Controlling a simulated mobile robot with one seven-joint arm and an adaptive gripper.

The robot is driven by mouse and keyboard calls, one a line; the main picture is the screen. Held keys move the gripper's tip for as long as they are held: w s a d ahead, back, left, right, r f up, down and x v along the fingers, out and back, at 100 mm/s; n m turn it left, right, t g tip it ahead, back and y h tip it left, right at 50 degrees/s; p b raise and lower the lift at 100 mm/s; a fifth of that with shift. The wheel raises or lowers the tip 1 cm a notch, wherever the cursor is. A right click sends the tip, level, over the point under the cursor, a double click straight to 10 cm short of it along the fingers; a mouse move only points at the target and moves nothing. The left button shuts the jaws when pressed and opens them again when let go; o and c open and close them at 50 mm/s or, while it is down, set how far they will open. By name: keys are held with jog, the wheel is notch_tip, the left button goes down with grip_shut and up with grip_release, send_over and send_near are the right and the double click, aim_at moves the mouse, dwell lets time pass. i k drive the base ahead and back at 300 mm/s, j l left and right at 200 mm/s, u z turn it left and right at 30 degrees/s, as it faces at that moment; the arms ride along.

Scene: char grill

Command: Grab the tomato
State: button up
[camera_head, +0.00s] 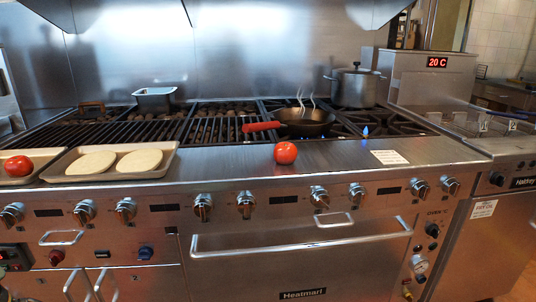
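A red tomato (286,153) sits on the steel front ledge of the range, near the middle of the view, just below the pan. Another red tomato (18,166) lies in a tray at the left edge of the view. My gripper is not in view, so I cannot see its state.
A steaming pan (306,122) with a red handle (262,126) sits behind the middle tomato. A lidded pot (357,88) stands behind right, near a blue flame (365,131). A tray (60,171) holds two pale flat pieces. A card (389,157) lies on the ledge.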

aim_at(284, 152)
jog(key=i+l, duration=0.15)
jog(key=l, duration=0.25)
jog(key=i+l, duration=0.15)
jog(key=l, duration=0.25)
jog(key=i+l, duration=0.15)
jog(key=l, duration=0.2)
jog(key=i+l, duration=0.2)
jog(key=l, duration=0.2)
jog(key=u, duration=0.4)
jog(key=l+u, duration=0.1)
jog(key=u, duration=0.7)
jog(key=l+u, duration=0.1)
jog(key=u, duration=0.7)
